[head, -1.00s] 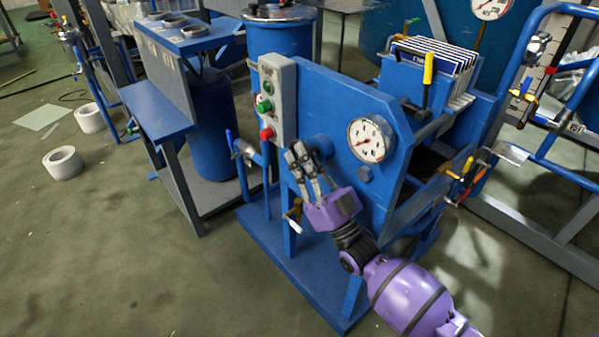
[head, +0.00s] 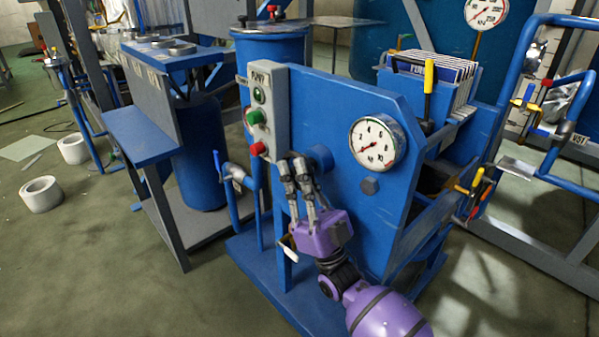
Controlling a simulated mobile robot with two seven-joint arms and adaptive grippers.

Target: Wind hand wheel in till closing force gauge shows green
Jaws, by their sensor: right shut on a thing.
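The blue filter press stand (head: 335,110) fills the middle of the head view. A round blue hub (head: 321,157) sticks out left of the gauge. My right gripper (head: 297,172), on a purple arm from below, is shut at this hub. Its fingers cover most of what they hold, which I take to be the hand wheel; its rim is not clear. My left gripper is out of view.
A grey button box (head: 268,108) with green and red buttons stands just left of my right gripper. A white-and-yellow handle (head: 290,250) is below it. Blue pipework with valves (head: 560,130) stands at the right. Open floor (head: 90,270) lies at the left.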

